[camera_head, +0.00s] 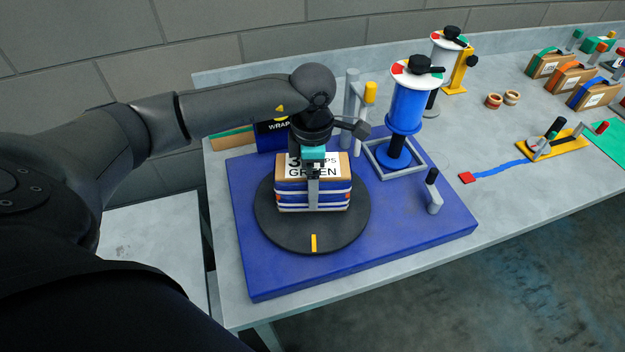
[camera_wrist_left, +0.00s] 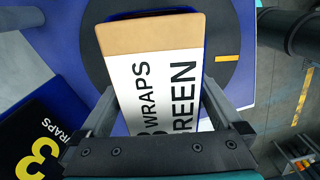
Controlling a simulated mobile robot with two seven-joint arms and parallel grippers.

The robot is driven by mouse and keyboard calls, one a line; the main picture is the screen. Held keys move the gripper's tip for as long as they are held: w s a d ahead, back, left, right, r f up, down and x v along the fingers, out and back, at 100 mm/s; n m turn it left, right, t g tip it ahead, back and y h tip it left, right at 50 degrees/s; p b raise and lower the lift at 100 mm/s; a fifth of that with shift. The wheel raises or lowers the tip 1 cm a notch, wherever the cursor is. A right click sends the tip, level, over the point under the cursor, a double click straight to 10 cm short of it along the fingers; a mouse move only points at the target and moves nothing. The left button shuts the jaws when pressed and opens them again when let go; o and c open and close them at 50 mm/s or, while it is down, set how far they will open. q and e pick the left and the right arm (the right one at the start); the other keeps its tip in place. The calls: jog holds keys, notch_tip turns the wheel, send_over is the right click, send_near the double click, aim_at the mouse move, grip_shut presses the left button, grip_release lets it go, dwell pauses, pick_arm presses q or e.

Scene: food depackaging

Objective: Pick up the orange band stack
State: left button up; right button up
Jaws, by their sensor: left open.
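Of the labelled boxes at the far right of the table, the middle one (camera_head: 570,77) has an orange band; it is small, and no gripper is near it. My left gripper (camera_head: 313,178) is open, pointing down over a cardboard box (camera_head: 287,190) wrapped in blue and white bands on the black turntable (camera_head: 268,224). In the left wrist view, its two fingers (camera_wrist_left: 160,90) lie on either side of the box, whose white label reads "WRAPS" and "GREEN". Whether they touch the box cannot be told. My right gripper is not in view.
The turntable sits on a blue board (camera_head: 420,225). A blue film roll (camera_head: 407,105) stands behind it, with another roll and yellow post further back. A dark "WRAP" sign (camera_head: 270,137) is behind the box. Two small rings (camera_head: 493,100) lie beyond. The table's front edge is at the lower right.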

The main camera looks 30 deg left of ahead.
pick_arm(q)
grip_shut()
dwell(0.8)
